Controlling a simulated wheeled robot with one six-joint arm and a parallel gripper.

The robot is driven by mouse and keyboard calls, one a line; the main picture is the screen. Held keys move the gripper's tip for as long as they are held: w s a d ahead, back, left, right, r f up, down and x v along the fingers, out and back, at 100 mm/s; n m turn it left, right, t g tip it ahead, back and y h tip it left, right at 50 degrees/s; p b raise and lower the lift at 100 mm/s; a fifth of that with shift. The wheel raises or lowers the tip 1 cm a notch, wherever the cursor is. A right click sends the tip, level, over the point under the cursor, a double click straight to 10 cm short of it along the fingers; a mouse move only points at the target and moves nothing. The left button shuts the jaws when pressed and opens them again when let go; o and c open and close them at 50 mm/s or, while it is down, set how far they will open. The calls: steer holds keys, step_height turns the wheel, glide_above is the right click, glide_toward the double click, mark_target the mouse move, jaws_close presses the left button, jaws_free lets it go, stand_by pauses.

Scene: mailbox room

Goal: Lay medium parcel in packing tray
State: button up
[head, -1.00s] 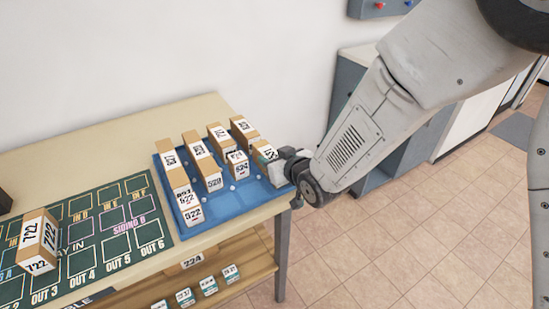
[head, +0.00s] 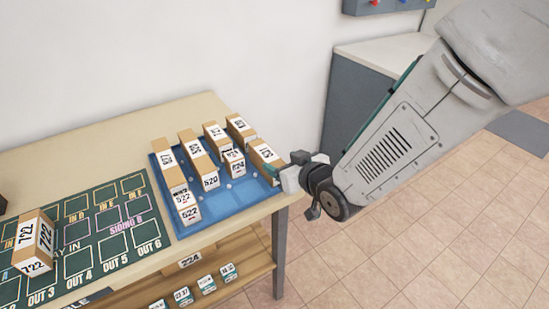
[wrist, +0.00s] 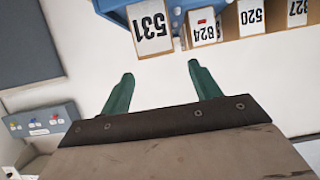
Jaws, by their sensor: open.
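The blue packing tray (head: 234,197) stands on the table's right end and holds several brown parcels with white number labels. The parcel nearest my gripper (head: 264,154) stands at the tray's right side; in the wrist view a parcel labelled 531 (wrist: 150,27) lies just beyond my fingertips. I cannot tell by name which parcel is the medium one. My gripper (head: 283,165) is open and empty at the tray's right edge. The wrist view shows its green fingers apart (wrist: 160,72), with clear space between them and the 531 parcel.
A parcel labelled 722 (head: 34,242) sits on the green marked mat (head: 115,252) at the left. A lower shelf (head: 225,271) holds several small boxes. A grey cabinet (head: 354,100) stands behind my arm. The floor right of the table is open.

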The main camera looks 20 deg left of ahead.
steer(key=v, duration=0.4)
steer(key=shift+s+d+r, duration=0.1)
steer(key=shift+s+d, duration=0.15)
steer(key=shift+d, duration=0.05)
steer(key=w+d+r+m+h, duration=0.1)
steer(key=d+r+m+h, duration=0.2)
steer(key=d, duration=0.8)
steer(key=d+r+m+h, duration=0.2)
steer(key=d+r+h, duration=0.2)
steer(key=d, duration=0.6)
steer(key=s+d+r+m+g+h, duration=0.1)
steer(key=s+d+r+m+g, duration=0.1)
steer(key=s+d, duration=0.5)
steer(key=s+d+r+m+g+h, duration=0.2)
steer(key=s+d+r+g, duration=0.2)
steer(key=s+d, duration=0.4)
steer(key=s+g, duration=0.1)
steer(key=s, duration=0.4)
steer(key=shift+d+r+m, duration=0.15)
steer(key=shift+d+m, duration=0.2)
steer(key=shift+m, duration=0.05)
